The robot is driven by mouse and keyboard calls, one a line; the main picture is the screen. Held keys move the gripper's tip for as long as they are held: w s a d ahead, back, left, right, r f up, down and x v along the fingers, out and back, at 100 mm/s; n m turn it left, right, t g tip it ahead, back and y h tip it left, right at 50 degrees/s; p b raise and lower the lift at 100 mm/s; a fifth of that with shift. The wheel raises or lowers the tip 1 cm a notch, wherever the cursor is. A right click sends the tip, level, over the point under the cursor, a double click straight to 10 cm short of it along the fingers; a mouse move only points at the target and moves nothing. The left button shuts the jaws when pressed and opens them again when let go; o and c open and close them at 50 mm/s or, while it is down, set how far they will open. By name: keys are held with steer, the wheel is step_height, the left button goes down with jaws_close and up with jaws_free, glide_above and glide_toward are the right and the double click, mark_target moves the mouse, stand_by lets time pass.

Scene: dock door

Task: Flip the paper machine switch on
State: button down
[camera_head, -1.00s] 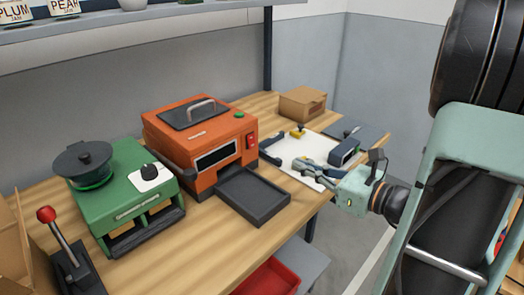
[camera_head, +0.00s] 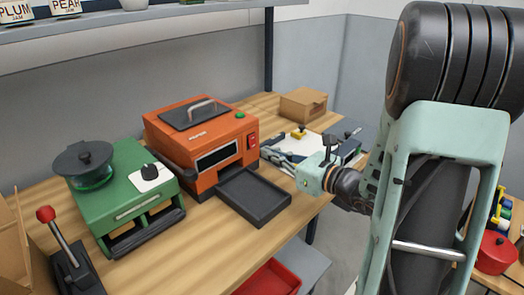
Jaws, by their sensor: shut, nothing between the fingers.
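The orange paper machine (camera_head: 188,170) stands on the wooden bench, with "PAPER" lettered on its top, a grey handle and a green button. Its red switch (camera_head: 252,141) is on the right part of the front face; whether it is on or off is too small to tell. My gripper (camera_head: 268,152) is shut and empty, its fingertips pointing left just to the right of and slightly below the switch. I cannot tell whether they touch the machine.
A dark tray (camera_head: 253,196) juts from the machine's front. A green machine (camera_head: 130,195) and a red-knobbed lever (camera_head: 47,215) stand left. A cardboard box (camera_head: 303,103) and a white sheet (camera_head: 300,143) lie behind my gripper. A red bin (camera_head: 268,278) sits below the bench.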

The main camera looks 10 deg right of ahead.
mark_target(254, 147)
steer(key=shift+x, duration=1.7)
steer(key=shift+f, duration=0.1)
steer(key=shift+w+a+b, duration=0.1)
steer(key=shift+w+b, duration=0.15)
steer(key=shift+b, duration=0.25)
